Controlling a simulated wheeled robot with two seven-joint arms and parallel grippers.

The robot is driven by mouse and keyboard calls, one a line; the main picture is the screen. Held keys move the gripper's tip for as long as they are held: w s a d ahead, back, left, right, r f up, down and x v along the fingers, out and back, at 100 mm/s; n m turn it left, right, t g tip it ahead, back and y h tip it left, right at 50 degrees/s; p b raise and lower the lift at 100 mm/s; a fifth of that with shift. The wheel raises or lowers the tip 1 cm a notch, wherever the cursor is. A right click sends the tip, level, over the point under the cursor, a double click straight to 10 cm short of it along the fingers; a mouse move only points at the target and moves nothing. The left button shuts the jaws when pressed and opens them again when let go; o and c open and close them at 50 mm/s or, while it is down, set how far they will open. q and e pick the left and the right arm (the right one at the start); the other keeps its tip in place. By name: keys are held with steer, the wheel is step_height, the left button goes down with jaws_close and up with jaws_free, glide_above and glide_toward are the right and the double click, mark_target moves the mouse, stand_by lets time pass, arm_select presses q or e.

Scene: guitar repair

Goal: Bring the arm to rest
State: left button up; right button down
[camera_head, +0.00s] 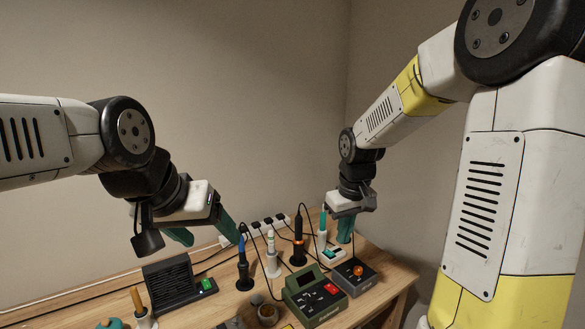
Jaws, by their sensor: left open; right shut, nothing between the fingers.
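My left arm comes in from the left, and its gripper (208,238) hangs open and empty above the workbench. Its two teal fingers are spread apart, above and behind the black slatted box. My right arm comes in from the right, and its gripper (345,238) points down over the back right of the bench. Its teal fingers are closed together with nothing visible between them. The fingertips are close to the grey box with the orange knob (357,271); whether they touch anything cannot be told.
The wooden workbench (385,293) holds a black slatted box (170,284), a green device with a screen (312,297) and several upright tools in stands, such as a blue-tipped one (243,268). A power strip (268,224) lies along the wall. The space above the bench is mostly free.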

steer(key=s+r+m+t+y, duration=0.1)
steer(key=s+r+m+t, duration=0.1)
steer(key=s+r, duration=0.4)
steer(key=s+d+r+m+t, duration=0.1)
steer(key=s+r, duration=0.5)
steer(key=s, duration=0.6)
steer(key=shift+r+m+t+y, duration=0.15)
steer(key=shift+m+t+y, duration=0.25)
steer(key=shift+m+t, duration=0.15)
